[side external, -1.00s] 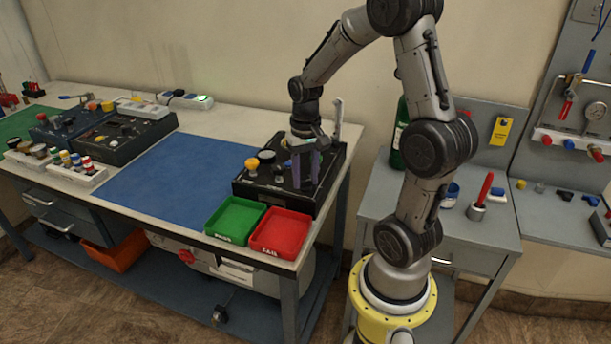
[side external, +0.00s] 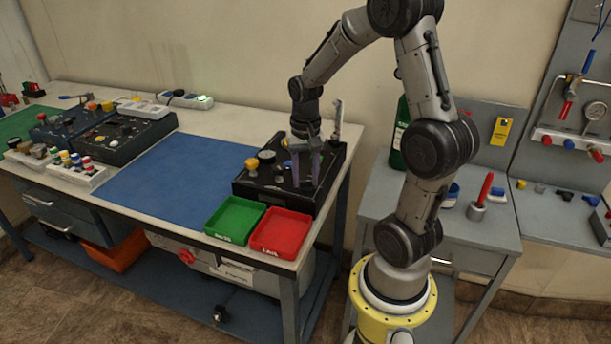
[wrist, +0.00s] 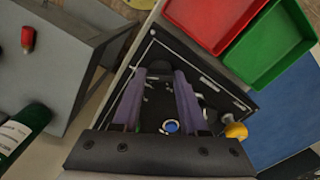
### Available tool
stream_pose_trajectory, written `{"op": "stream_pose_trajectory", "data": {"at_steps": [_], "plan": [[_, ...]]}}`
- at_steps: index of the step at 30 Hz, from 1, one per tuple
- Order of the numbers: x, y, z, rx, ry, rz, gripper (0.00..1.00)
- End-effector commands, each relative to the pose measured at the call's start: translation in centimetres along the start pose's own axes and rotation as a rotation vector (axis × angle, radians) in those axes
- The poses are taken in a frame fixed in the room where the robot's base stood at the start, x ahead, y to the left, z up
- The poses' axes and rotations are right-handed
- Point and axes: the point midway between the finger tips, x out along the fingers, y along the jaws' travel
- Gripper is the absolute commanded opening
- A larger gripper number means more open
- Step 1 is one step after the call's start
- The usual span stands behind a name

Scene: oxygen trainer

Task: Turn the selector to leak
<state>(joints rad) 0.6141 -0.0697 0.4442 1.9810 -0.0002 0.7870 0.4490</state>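The black trainer box (side external: 243,187) stands at the right end of the bench, with knobs and fittings on its top. My gripper (side external: 306,184) points down over the box's right part, its two purple fingers apart. In the wrist view my gripper (wrist: 159,74) has a dark rounded part (wrist: 160,68) between its fingertips. This may be the selector; I cannot tell whether the fingers touch it. Its markings are too small to read.
A green tray (side external: 235,219) and a red tray (side external: 281,233) stand in front of the box. A blue mat (side external: 170,175) lies clear to the left. An upright grey part (side external: 338,120) rises behind my gripper. A green bottle (side external: 399,140) stands on the side cabinet.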

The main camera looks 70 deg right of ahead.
Motion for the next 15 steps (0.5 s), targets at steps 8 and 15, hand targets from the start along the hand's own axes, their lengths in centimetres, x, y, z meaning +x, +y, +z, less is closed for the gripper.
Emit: {"op": "stream_pose_trajectory", "data": {"at_steps": [8, 15], "plan": [[-0.07, -0.02, -0.04, 0.000, 0.002, -0.001, 0.72], [-0.32, -0.02, -0.05, -0.001, 0.002, -0.001, 0.72]]}}
